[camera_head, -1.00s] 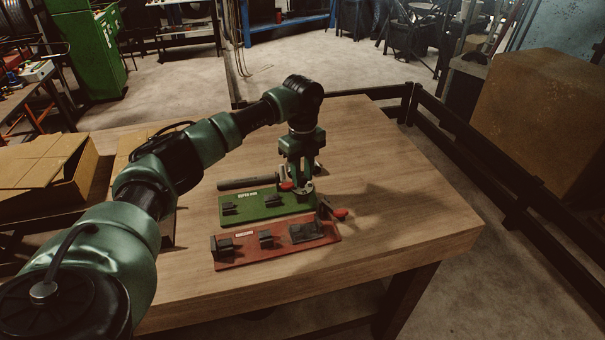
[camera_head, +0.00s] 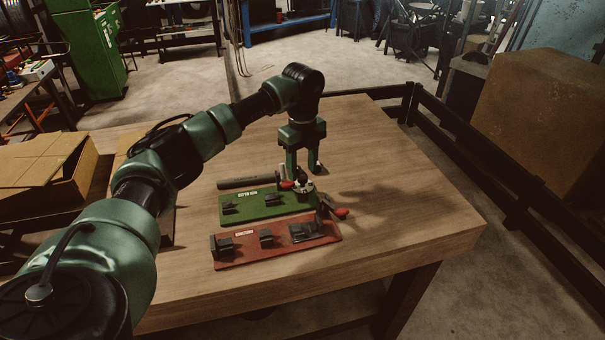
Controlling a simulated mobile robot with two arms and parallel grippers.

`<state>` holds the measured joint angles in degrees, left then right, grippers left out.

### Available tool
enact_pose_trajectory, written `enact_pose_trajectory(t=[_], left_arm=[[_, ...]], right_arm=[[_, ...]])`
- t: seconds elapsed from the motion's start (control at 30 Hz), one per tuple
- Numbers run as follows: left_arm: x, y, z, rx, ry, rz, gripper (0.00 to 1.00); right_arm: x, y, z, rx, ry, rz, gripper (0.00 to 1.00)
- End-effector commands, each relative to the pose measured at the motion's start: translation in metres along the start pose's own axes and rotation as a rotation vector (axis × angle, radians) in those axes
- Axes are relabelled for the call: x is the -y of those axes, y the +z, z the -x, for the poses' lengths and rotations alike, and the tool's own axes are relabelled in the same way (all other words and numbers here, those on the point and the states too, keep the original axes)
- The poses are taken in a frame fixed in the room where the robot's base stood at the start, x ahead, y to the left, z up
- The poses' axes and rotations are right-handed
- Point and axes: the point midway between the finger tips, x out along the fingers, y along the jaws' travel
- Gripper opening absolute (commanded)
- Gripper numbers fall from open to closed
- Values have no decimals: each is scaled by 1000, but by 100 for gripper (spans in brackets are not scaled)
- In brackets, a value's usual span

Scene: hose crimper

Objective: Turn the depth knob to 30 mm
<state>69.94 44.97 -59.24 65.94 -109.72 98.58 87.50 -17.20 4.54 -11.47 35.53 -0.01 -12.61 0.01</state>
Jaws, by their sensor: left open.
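A green board (camera_head: 262,210) with a small white label and dark blocks lies on the wooden table. At its right end sits a round metallic knob (camera_head: 304,187) with a red part (camera_head: 286,185) beside it. The knob's markings are too small to read. My left gripper (camera_head: 303,172) points down just above and behind the knob. Its two fingers are apart with nothing between them, and they look clear of the knob. My right gripper is not in view.
A red board (camera_head: 255,253) with dark blocks lies in front of the green one, with a red-tipped lever (camera_head: 340,213) at its right. A dark rod (camera_head: 248,182) lies behind the green board. A cardboard box (camera_head: 45,175) stands at left. The table's right side is clear.

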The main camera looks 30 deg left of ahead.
Motion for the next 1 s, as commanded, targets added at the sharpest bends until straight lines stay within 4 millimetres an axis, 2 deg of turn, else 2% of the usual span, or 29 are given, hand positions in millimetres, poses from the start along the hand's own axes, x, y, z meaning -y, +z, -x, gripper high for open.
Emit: enact_pose_trajectory(t=[0.2, 0.33, 1.0], left_arm=[[1, 1, 36, 1, -5, 1, 47], [1, 1, 51, 0, -3, 1, 47], [0, 1, 61, 0, -1, 1, 47]], right_arm=[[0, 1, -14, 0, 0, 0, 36], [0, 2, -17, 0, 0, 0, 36], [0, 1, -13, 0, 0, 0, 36]])
